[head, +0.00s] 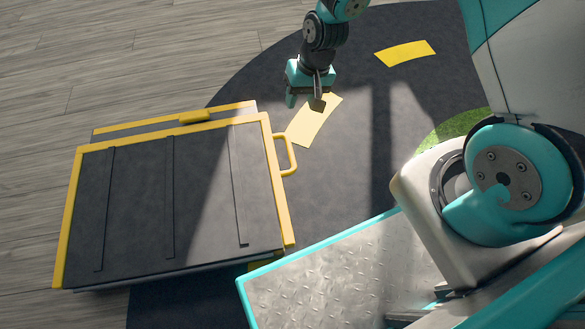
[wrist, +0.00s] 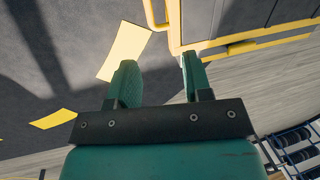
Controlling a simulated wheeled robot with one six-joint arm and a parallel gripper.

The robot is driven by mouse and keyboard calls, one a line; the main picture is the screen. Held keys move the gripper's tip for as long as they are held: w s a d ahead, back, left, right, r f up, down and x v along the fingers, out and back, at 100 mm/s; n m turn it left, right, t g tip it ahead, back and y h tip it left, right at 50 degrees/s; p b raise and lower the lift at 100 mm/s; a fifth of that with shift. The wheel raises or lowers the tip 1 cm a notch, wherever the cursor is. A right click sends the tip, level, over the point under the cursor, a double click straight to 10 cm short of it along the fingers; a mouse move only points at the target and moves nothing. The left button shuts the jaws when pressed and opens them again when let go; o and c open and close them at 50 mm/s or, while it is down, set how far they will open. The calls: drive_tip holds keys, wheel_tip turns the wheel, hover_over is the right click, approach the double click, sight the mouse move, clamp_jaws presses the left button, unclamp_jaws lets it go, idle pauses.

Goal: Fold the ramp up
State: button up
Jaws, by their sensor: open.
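The ramp (head: 200,200) is a dark grey panel with yellow edges and thin raised strips, lying low and nearly flat at left in the head view. A yellow loop handle (head: 291,155) sticks out from its right edge. In the wrist view part of the ramp (wrist: 205,22) shows at the top, with the handle (wrist: 150,14) at its left corner. My gripper (head: 305,103) is beyond and above the handle in the head view, apart from it. In the wrist view my gripper (wrist: 157,72) has its two green fingers spread, with nothing between them.
A yellow-edged strip with a small yellow block (head: 194,117) lies along the ramp's far edge. Yellow floor marks (head: 405,53) lie on the dark round floor area. A dark rack (wrist: 298,150) stands at the wrist view's lower right. Wood-look floor (head: 100,50) at far left is clear.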

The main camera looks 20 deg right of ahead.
drive_tip(key=b, duration=0.3)
approach(292, 155)
drive_tip(key=shift+m, duration=0.3)
drive_tip(key=b+x, duration=0.9)
drive_tip(key=shift+f, duration=0.1)
clamp_jaws()
